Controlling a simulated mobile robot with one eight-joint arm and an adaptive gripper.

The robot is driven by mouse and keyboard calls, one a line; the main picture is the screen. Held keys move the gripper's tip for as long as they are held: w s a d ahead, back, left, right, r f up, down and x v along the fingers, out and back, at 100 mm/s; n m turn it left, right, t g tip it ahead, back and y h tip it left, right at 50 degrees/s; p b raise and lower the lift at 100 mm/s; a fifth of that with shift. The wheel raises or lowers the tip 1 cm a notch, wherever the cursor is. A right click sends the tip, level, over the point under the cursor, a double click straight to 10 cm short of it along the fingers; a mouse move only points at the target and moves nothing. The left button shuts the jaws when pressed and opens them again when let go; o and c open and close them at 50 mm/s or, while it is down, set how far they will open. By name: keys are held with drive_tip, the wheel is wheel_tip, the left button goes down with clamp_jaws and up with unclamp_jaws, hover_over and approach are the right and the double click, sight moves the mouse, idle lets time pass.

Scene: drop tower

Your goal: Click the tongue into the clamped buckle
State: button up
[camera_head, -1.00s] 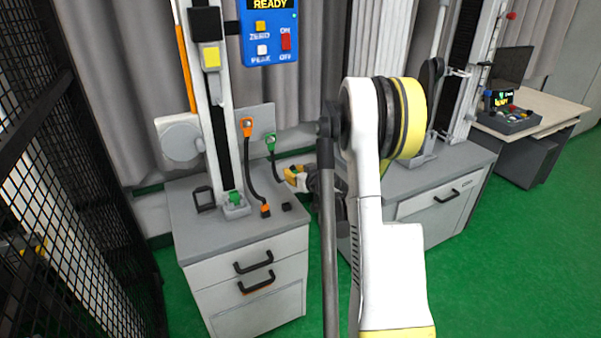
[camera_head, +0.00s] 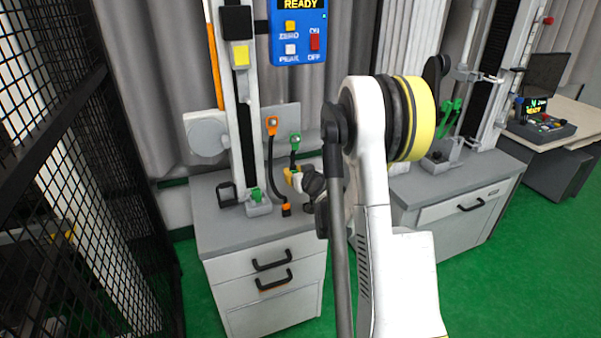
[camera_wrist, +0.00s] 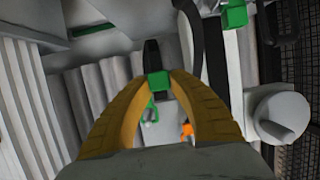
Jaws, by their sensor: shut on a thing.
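The clamped green buckle (camera_head: 257,193) sits in a grey holder at the foot of the drop tower, on the near cabinet top. A green part also shows at the top of the wrist view (camera_wrist: 234,14), likely this buckle. My gripper (camera_head: 293,177) has yellow fingers and is to the right of the buckle, above the cabinet top, apart from it. In the wrist view its fingers (camera_wrist: 157,88) are shut on the green tongue (camera_wrist: 157,84), with a dark strip beyond it. A black strap runs up to a green anchor (camera_head: 295,139). The tongue's tip is not clear.
An orange-ended black strap (camera_head: 272,165) hangs between the buckle and my gripper. A black frame (camera_head: 226,194) stands left of the tower (camera_head: 242,120). A black mesh fence (camera_head: 80,170) is at left. A second cabinet (camera_head: 465,210) is at right. Green floor is open at far right.

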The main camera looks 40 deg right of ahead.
drive_tip(key=r, duration=0.2)
hover_over(256, 194)
drive_tip(key=shift+w+d+f, duration=0.1)
drive_tip(key=shift+w+f, duration=0.05)
drive_tip(key=shift+f, duration=0.8)
drive_tip(key=shift+w+d+f, duration=0.1)
drive_tip(key=shift+w+f, duration=0.05)
drive_tip(key=shift+f, duration=0.85)
drive_tip(key=shift+w+d+f, duration=0.1)
drive_tip(key=shift+w+f, duration=0.05)
drive_tip(key=shift+f, duration=0.8)
drive_tip(key=shift+f, duration=0.15)
drive_tip(key=o, duration=0.8)
drive_tip(key=shift+o, duration=0.2)
drive_tip(key=v, duration=1.2)
drive_tip(key=shift+a, duration=0.1)
